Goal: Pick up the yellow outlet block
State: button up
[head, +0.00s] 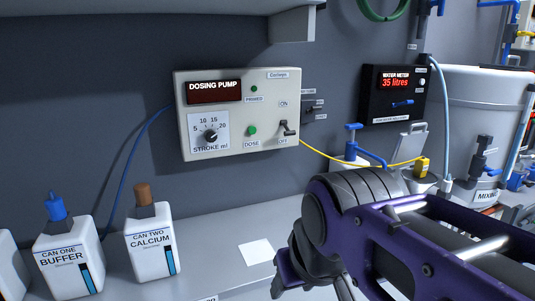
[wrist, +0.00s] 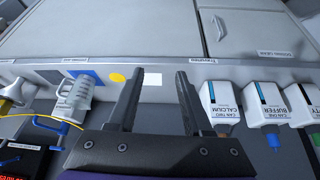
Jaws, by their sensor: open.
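The yellow outlet block (head: 422,167) is small and sits at the end of a yellow line in the head view, at the right above a grey cup-like holder. In the head view my purple arm fills the lower right, and the fingertips are largely cut off.
The dosing pump (head: 238,113) hangs on the wall, with the yellow line leaving its right side. The buffer can (head: 68,255) and calcium can (head: 152,243) stand on the bench. A blue-handled valve (head: 353,145) and a white tank (head: 480,100) are at the right. A white square (head: 258,252) lies flat.

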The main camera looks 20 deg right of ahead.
aim_at(420, 168)
jog(key=l+z, duration=0.1)
jog(key=z, duration=1.4)
jog(key=i+l+u, duration=0.1)
jog(key=l, duration=0.25)
jog(key=i+l+u, duration=0.1)
jog(key=i+l, duration=0.15)
jog(key=l, duration=0.15)
jog(key=i+l+u, duration=0.1)
jog(key=l, duration=0.3)
jog(key=i+l+u, duration=0.15)
jog(key=l, duration=0.25)
jog(key=i, duration=0.1)
